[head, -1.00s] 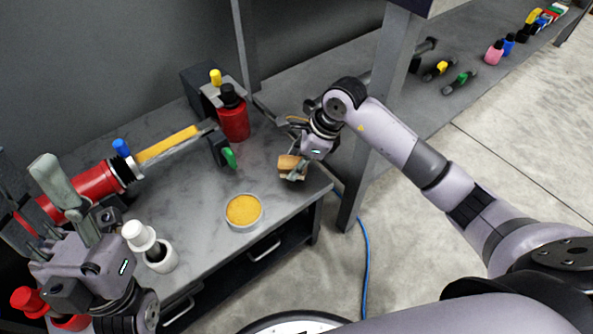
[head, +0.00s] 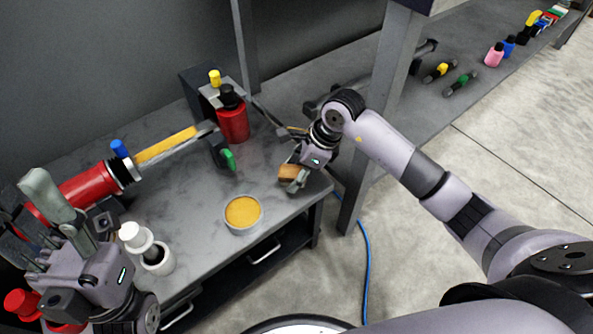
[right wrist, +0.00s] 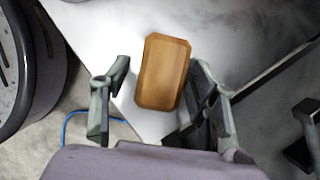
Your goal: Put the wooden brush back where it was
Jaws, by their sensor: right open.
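The wooden brush (head: 288,172) shows as a brown block at the right end of the grey workbench, near its edge. In the right wrist view the brush (right wrist: 163,72) lies between the two spread fingers, with a gap on the left and very little room on the right. Its bristles are hidden. My right gripper (head: 292,180) is open around it, low over the bench top; it also shows in the right wrist view (right wrist: 160,80). My left gripper (head: 40,208) is at the lower left, fingers apart, with nothing seen between them.
A round tin with yellow content (head: 243,213) stands left of the brush. A red bottle (head: 233,121) stands behind, beside a green-tipped clamp part (head: 229,159). A red cylinder (head: 87,188) and a white container (head: 157,259) are at left. A table post (head: 372,130) rises right of my gripper.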

